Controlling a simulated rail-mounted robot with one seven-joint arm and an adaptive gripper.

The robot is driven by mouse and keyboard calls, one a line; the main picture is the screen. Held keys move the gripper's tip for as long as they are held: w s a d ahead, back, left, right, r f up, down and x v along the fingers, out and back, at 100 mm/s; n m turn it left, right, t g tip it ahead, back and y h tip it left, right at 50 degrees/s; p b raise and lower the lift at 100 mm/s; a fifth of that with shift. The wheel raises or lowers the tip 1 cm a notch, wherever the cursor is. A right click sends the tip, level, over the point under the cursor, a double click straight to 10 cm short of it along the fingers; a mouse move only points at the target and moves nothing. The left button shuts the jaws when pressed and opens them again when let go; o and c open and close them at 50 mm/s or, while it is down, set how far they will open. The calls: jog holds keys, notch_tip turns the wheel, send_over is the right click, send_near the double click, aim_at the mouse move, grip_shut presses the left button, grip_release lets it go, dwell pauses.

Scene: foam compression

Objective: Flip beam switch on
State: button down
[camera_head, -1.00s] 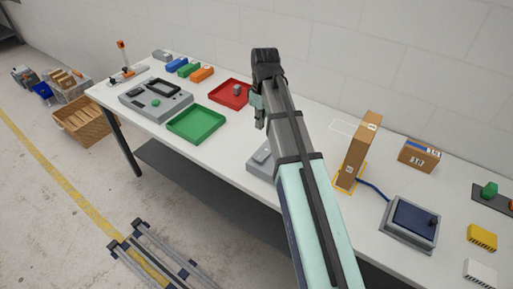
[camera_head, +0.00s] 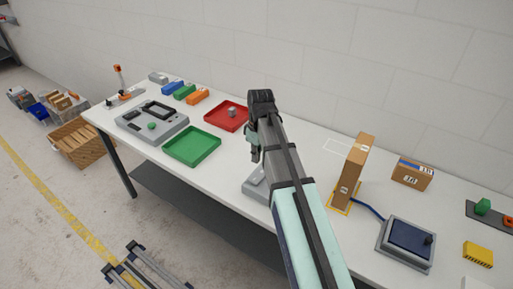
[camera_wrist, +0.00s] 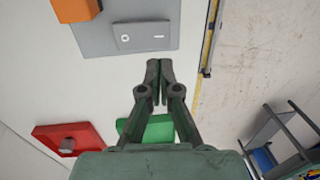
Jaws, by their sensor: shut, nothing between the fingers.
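A grey switch box (camera_head: 256,188) sits near the front edge of the white table, partly hidden behind my arm in the head view. My gripper (camera_head: 255,156) also shows above the box in the head view.
An orange part (camera_wrist: 75,8) stands beside the rocker. A green tray (camera_head: 192,147) and a red tray (camera_head: 214,118) with a grey cube (camera_head: 231,112) lie left of my arm. A tall cardboard box (camera_head: 350,175) and a blue-screened device (camera_head: 408,238) stand to the right.

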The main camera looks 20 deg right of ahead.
aim_at(254, 179)
jog(key=shift+s+a+f+p, duration=0.15)
jog(key=shift+f+p, duration=0.6)
jog(key=shift+f, duration=1.45)
jog(key=shift+s+a+f+p, duration=0.15)
jog(key=shift+f+p, duration=0.55)
jog(key=shift+f, duration=1.45)
